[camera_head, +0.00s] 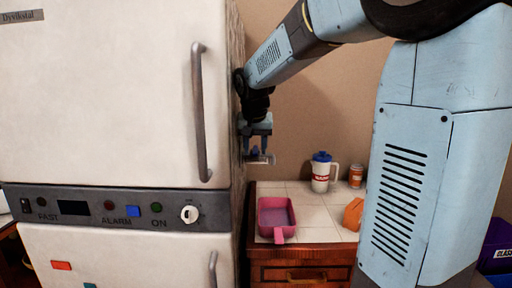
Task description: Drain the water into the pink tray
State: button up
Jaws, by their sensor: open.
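The pink tray (266,217) sits on the light tiled counter, close to the fridge's right side, with its handle end towards me. Its inside looks partly greyish; I cannot tell whether that is water. No water is clearly visible elsewhere. My gripper (260,158) hangs above and behind the tray, near the fridge's side, with its fingers apart. I see nothing held between them. A white fridge (110,90) fills the left, both its doors shut. Its control panel (85,207) carries a blue button and a white knob (189,214).
On the counter (315,235) stand a white jug (321,177) with a blue lid and an orange container (356,176) at the back. An orange object (353,214) is partly hidden by my arm. A purple bin (497,245) is at far right. Fridge handles (202,115) stick out.

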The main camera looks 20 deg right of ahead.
jog(key=shift+f, duration=0.1)
grip_shut()
dwell(0.4)
